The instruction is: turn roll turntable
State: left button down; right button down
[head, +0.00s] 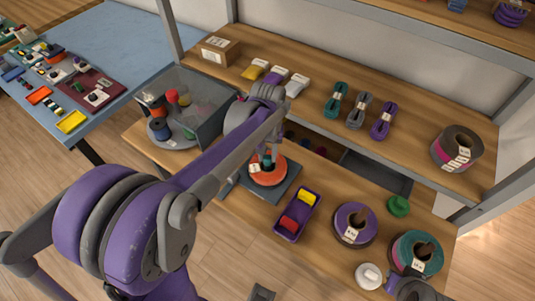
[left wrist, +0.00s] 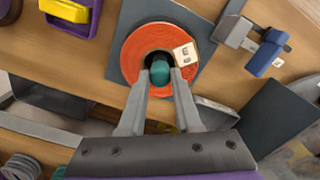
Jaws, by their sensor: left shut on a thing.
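An orange roll (head: 268,171) lies flat on a dark grey square base (head: 285,188) on the lower wooden shelf. The orange roll (left wrist: 133,62) shows from above in the left wrist view, with a white label on its ring. A teal knob (left wrist: 160,72) stands in the roll's centre hole. My left gripper (left wrist: 161,76) reaches down over the roll and is shut on the teal knob, one finger on each side. In the head view my left gripper (head: 266,160) partly hides the roll and knob.
A purple tray (head: 286,224) with red and yellow pieces sits right of the base. Purple (head: 355,216) and teal (head: 429,245) rolls stand farther right. A clear bin (head: 203,107) is at left. The upper shelf (head: 310,117) holds cord bundles and overhangs behind.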

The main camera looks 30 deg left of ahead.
pick_arm(q)
jog(key=shift+m+b, duration=0.3)
jog(key=shift+m, duration=2.8)
pick_arm(e)
jog(key=shift+s+f, duration=0.1)
jog(key=shift+f, duration=0.25)
pick_arm(q)
jog(key=shift+m, duration=3.4)
pick_arm(e)
jog(key=shift+f, duration=0.2)
pick_arm(q)
jog(key=shift+m, duration=3.1)
pick_arm(e)
jog(key=shift+s+f, duration=0.1)
pick_arm(q)
jog(key=shift+m+b, duration=0.3)
jog(key=shift+m, duration=2.2)
jog(key=shift+m, duration=0.7)
jog(key=c, duration=0.6)
grip_release()
